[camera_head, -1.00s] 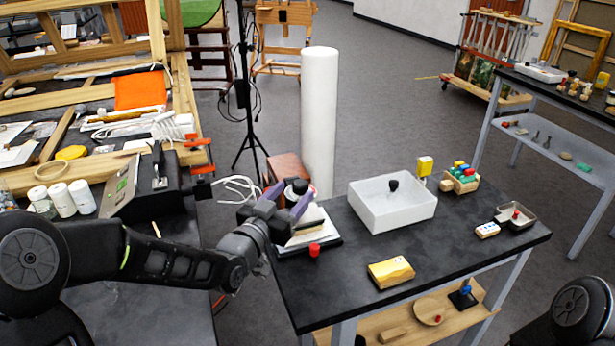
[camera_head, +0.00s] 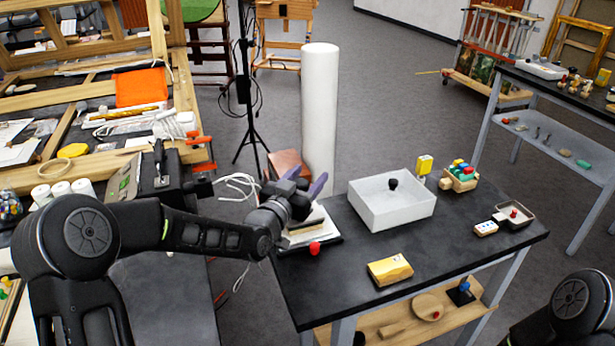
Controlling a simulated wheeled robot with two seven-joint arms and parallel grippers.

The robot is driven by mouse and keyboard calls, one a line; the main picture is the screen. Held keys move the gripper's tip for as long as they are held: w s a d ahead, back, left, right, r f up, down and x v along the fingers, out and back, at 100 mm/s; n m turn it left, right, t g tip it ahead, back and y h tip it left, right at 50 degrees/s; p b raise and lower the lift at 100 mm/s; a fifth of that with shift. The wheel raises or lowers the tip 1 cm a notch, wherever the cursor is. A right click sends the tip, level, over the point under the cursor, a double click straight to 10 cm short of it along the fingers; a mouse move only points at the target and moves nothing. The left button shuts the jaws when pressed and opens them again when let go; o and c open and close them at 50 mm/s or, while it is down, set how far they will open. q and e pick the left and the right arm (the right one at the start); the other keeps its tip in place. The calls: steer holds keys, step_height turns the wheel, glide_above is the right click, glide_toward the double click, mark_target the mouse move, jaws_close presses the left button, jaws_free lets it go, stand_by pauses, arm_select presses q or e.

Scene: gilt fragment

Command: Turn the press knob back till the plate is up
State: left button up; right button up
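The press (camera_head: 302,230) stands at the left end of the dark table, with pale plates or sheets on a dark base and a small red knob (camera_head: 314,249) at its front. My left gripper (camera_head: 300,182) is over the top of the press, its purple fingers pointing away from me. The gripper body hides the top of the press, and a dark shape near the fingers may be the press knob. I cannot tell whether the fingers touch or grip it, nor how high the plate is. My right gripper is out of view.
On the dark table (camera_head: 345,281) are a white tub (camera_head: 398,216), a yellow block (camera_head: 390,270), a small wooden crate (camera_head: 461,180) and a small tray (camera_head: 514,215). A tall white roll (camera_head: 319,120) stands behind the press. A cluttered workbench lies at left.

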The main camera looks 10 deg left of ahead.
arm_select(q)
jaws_close()
stand_by(0.4)
steer(key=y+b, duration=0.1)
steer(key=n+y+b, duration=0.1)
steer(key=shift+a+f+b, duration=0.1)
steer(key=shift+f+b, duration=0.15)
steer(key=shift+b, duration=0.15)
steer(key=shift+a+n+t+y+b, duration=0.15)
steer(key=shift+n+t+y+b, duration=0.15)
steer(key=shift+n+y+b, duration=0.6)
steer(key=y, duration=0.1)
steer(key=n+y, duration=0.1)
steer(key=shift+a+r+y, duration=0.15)
steer(key=shift+r+y, duration=0.05)
steer(key=shift+y, duration=0.1)
steer(key=shift+s+a+n+g+y, duration=0.1)
steer(key=shift+a+n+g+y, duration=0.15)
steer(key=shift+n+y, duration=0.55)
steer(key=shift+w+a+n+g+y, duration=0.1)
steer(key=shift+a+n+g+y, duration=0.15)
steer(key=shift+n+y, duration=0.55)
steer(key=shift+s+a+n+g+y, duration=0.15)
steer(key=shift+n+g+y, duration=0.2)
steer(key=shift+y, duration=0.85)
